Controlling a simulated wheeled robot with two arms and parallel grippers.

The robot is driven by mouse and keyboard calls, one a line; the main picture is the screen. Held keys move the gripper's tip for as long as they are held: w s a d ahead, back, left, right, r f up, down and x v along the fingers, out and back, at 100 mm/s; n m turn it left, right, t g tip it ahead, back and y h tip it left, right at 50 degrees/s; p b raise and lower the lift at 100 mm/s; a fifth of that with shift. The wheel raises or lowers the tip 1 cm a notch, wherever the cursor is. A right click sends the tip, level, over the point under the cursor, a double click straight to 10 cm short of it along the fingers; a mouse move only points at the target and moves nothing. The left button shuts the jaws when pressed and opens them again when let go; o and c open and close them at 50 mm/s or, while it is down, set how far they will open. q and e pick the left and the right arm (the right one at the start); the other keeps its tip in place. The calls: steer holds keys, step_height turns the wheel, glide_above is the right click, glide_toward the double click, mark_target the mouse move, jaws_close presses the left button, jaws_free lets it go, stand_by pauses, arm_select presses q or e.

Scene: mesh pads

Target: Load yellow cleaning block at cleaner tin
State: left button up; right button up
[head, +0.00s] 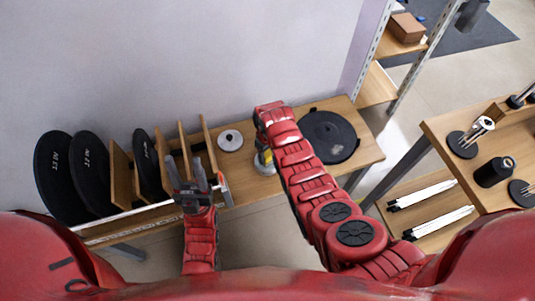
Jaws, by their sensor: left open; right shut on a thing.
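My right gripper (264,148) points down over the wooden bench and is shut on the yellow cleaning block (266,158). Only a small patch of the block shows; the gripper and wrist hide the rest. A small silvery round container, which looks like the cleaner tin (261,169), stands on the bench directly under the block. I cannot tell whether the block touches it or is inside it. My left gripper (185,168) is open and empty, in front of the wooden upright dividers, to the left of the tin.
A pale round disc (230,140) lies on the bench left of my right gripper. A large black round plate (329,136) lies to the right. Black discs (62,178) stand among wooden dividers (121,172) at left. A side table (455,125) with tools stands at right.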

mark_target(268, 154)
steer(key=shift+f+b, duration=0.35)
steer(key=shift+f, duration=0.1)
stand_by(1.2)
steer(key=shift+r, duration=0.1)
step_height(268, 154, up, 3)
steer(key=p, duration=0.2)
steer(key=shift+r+p, duration=0.2)
steer(key=shift+p, duration=0.1)
steer(key=shift+r+p, duration=1.2)
steer(key=shift+r, duration=0.6)
